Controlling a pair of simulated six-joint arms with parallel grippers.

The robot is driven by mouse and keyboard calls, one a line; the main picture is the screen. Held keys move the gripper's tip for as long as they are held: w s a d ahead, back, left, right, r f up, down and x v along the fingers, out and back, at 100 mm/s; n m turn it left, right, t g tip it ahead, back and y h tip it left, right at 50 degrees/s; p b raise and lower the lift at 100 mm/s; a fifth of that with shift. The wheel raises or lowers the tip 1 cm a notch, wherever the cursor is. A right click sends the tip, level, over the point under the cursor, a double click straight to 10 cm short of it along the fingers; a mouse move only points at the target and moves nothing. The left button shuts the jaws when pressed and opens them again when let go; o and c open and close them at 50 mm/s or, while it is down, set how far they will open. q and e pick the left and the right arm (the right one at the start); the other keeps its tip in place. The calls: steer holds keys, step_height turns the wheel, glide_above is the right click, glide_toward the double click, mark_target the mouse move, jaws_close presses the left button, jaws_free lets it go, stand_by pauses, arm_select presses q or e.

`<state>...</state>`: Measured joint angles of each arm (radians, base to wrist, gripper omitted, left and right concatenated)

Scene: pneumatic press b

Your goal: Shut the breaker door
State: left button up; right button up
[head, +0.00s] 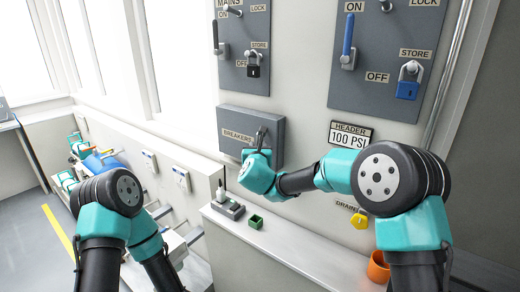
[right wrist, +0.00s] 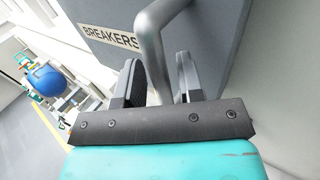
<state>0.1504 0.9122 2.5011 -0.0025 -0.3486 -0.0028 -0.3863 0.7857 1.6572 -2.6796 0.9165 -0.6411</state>
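The breaker door (head: 235,145) is the front of a grey wall box labelled BREAKERS. Its face looks about flush with the box, but I cannot tell if it is fully shut. Its grey bar handle (right wrist: 152,45) stands out from the right part of the face. My right gripper (right wrist: 160,80) is at this handle, with the bar between its two dark fingers and a thin gap on the right side. In the head view, my right gripper (head: 261,150) hides part of the handle. My left arm is folded at lower left, and its gripper is out of view.
Panels with levers and padlocks (head: 253,65) hang above the box. A HEADER 100 PSI sign (head: 350,135) is to its right. A ledge (head: 290,240) below holds a small green block (head: 256,221) and an orange cup (head: 379,268). A blue tank (head: 95,163) stands at left.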

steer(key=shift+o, duration=0.4)
steer(key=shift+s, duration=0.2)
steer(key=s, duration=1.7)
steer(key=shift+d, duration=0.2)
